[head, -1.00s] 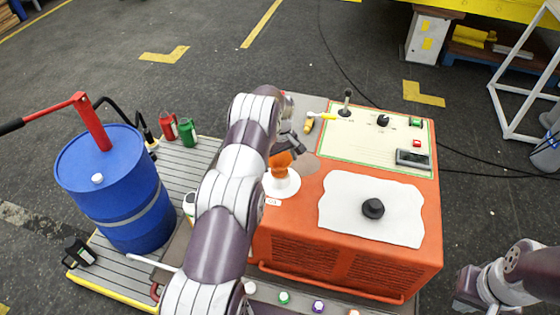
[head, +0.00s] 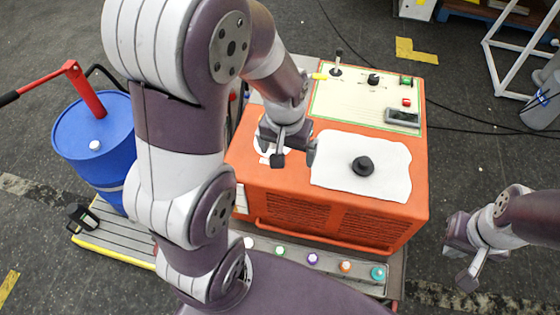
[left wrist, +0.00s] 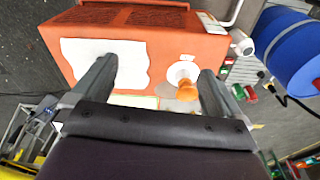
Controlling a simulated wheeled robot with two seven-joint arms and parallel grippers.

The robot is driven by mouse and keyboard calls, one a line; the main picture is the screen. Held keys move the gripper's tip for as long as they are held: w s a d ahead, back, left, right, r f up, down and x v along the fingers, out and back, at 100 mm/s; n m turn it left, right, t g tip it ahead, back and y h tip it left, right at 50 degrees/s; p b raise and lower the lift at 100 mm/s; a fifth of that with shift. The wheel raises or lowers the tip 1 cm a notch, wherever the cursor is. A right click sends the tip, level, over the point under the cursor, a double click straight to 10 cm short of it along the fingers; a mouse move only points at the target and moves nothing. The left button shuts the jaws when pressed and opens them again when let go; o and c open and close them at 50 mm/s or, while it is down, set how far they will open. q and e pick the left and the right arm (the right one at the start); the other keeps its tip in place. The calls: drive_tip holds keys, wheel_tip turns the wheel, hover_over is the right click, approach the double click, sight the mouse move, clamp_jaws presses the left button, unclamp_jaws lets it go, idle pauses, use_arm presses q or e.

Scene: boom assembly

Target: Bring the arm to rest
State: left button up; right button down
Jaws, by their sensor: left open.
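My left arm bends across the head view, and its gripper (head: 295,157) hangs over the orange machine (head: 300,185), pointing down. The jaws are open with nothing between them. In the left wrist view, the left gripper's two fingers (left wrist: 158,72) are spread apart. An orange piece (left wrist: 187,93) on a white disc (left wrist: 181,71) stands beyond them, apart from the fingers. In the head view the left gripper hides the orange piece and part of the disc. My right gripper (head: 463,266) is at the right, clear of the machine; its jaw gap is unclear.
A black knob (head: 363,166) sits on a white sheet (head: 335,150) on the machine. Behind is a control panel (head: 360,105) with levers. A blue drum (head: 85,140) with a red handle stands left. Several coloured caps line the front ledge (head: 330,265).

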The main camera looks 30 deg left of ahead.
use_arm(q)
drive_tip(key=shift+m, duration=0.8)
drive_tip(key=s, duration=0.5)
drive_tip(key=shift+s+d+f, duration=0.1)
drive_tip(key=shift+d+f, duration=0.05)
drive_tip(key=shift+d, duration=0.1)
